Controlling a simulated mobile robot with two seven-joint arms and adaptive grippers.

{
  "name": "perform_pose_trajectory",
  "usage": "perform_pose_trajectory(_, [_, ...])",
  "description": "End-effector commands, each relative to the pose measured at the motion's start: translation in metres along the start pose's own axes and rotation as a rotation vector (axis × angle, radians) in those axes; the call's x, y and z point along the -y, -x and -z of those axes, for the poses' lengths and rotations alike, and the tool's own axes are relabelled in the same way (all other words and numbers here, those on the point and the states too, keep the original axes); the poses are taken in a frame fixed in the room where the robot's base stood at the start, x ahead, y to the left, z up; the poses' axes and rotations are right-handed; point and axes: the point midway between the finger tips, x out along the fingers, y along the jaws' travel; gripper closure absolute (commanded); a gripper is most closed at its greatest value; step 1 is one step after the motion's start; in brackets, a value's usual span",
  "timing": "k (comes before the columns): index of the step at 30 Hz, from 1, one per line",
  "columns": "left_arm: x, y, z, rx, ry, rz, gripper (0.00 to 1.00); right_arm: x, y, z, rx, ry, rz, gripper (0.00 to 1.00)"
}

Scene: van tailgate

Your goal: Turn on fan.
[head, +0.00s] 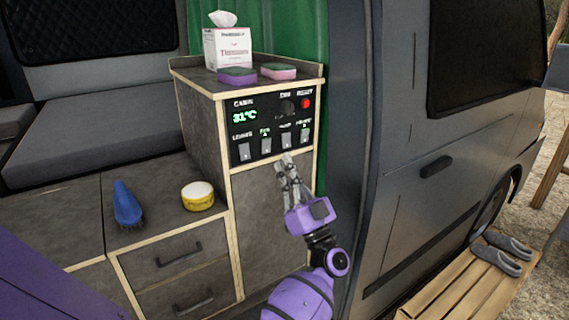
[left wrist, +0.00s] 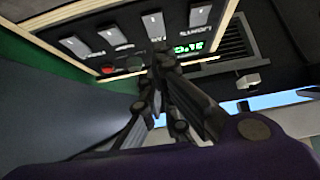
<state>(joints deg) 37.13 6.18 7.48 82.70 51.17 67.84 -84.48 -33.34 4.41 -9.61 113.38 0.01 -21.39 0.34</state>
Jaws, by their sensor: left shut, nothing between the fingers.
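The black control panel (head: 272,122) is on the front of the cabinet, with a green 31°C readout (head: 244,115) and a row of pale switches. The fan switch (head: 266,146) is second from the left, with green showing at its label. In the left wrist view the panel is upside down and the fan switch (left wrist: 154,25) is behind the fingertips. My left gripper (head: 287,160) is shut and empty, its tips at the panel's lower edge. I cannot tell whether they touch the panel. My right gripper is not in view.
A tissue box (head: 228,48) and two sponges (head: 238,75) sit on the cabinet top. A blue brush (head: 126,203) and a yellow-rimmed round tin (head: 198,195) are on the lower counter. The van door (head: 400,150) stands to the right.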

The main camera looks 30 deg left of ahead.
Motion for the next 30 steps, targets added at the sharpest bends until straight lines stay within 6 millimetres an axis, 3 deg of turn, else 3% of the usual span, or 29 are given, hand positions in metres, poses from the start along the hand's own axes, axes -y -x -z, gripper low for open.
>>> perform_pose_trajectory(1, [-0.002, 0.024, -0.01, 0.009, -0.006, -0.01, 1.0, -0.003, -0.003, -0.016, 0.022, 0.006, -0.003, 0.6])
perform_pose_trajectory(6, [-0.001, 0.063, -0.017, 0.009, -0.008, -0.009, 1.0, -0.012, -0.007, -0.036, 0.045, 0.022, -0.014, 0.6])
perform_pose_trajectory(12, [-0.001, 0.089, -0.018, 0.005, -0.005, -0.006, 1.0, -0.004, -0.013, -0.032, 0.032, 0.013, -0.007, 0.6])
perform_pose_trajectory(18, [0.0, 0.096, -0.017, 0.003, -0.002, -0.004, 1.0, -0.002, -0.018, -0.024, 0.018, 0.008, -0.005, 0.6])
perform_pose_trajectory(30, [-0.001, 0.096, -0.016, 0.002, -0.002, -0.004, 1.0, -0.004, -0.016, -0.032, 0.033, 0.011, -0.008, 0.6])
